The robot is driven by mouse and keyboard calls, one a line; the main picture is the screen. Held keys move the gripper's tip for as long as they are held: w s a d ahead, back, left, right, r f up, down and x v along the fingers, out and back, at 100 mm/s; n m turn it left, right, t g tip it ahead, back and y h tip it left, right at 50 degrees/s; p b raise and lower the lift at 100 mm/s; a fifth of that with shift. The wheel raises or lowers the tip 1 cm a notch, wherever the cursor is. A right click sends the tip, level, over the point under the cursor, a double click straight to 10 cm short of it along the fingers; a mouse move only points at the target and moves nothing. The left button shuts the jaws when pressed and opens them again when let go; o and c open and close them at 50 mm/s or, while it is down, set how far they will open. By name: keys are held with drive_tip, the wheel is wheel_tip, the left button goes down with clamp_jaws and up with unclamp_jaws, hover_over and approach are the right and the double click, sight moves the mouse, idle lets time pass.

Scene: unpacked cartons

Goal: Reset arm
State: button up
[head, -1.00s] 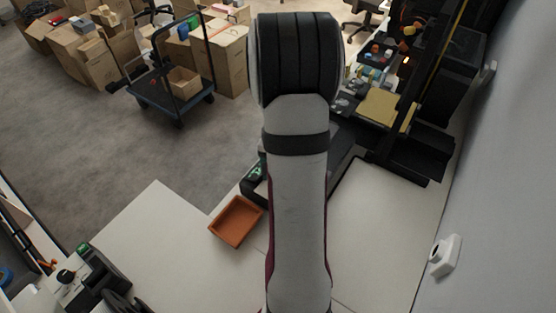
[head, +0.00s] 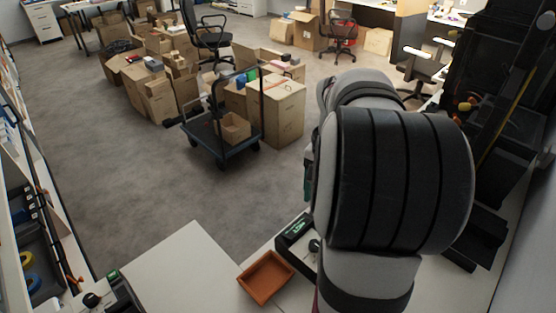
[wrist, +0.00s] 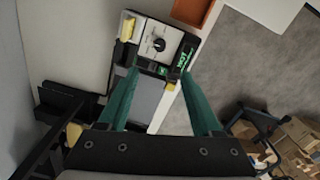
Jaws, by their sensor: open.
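My gripper (wrist: 160,75) shows in the wrist view as two green fingers, spread apart with nothing between them. It points down over a device with a dial (wrist: 158,44) and a green lit display. Part of the same device (head: 297,230) shows beside my arm in the head view. My arm fills the right middle of the head view and hides most of the worktop behind it.
An orange tray (head: 266,278) lies on the white table (head: 175,270); it also shows in the wrist view (wrist: 192,10). A cart (head: 225,148) and several cartons (head: 277,108) stand on the grey floor. Dark equipment (head: 500,120) stands at the right.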

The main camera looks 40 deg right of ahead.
drive_tip(key=w+a+r+n, duration=0.1)
drive_tip(key=w+a+n, duration=0.15)
drive_tip(key=a, duration=0.85)
drive_tip(key=s+a+f+n+y, duration=0.1)
drive_tip(key=s+a+n, duration=0.2)
drive_tip(key=a, duration=0.7)
drive_tip(key=s+a+f+n, duration=0.1)
drive_tip(key=s+a+n, duration=0.3)
drive_tip(key=s+a, duration=0.4)
drive_tip(key=shift+a+f+y, duration=0.15)
drive_tip(key=shift+a+y, duration=0.25)
drive_tip(key=shift+a, duration=0.7)
drive_tip(key=shift+w, duration=0.1)
drive_tip(key=shift+c, duration=0.3)
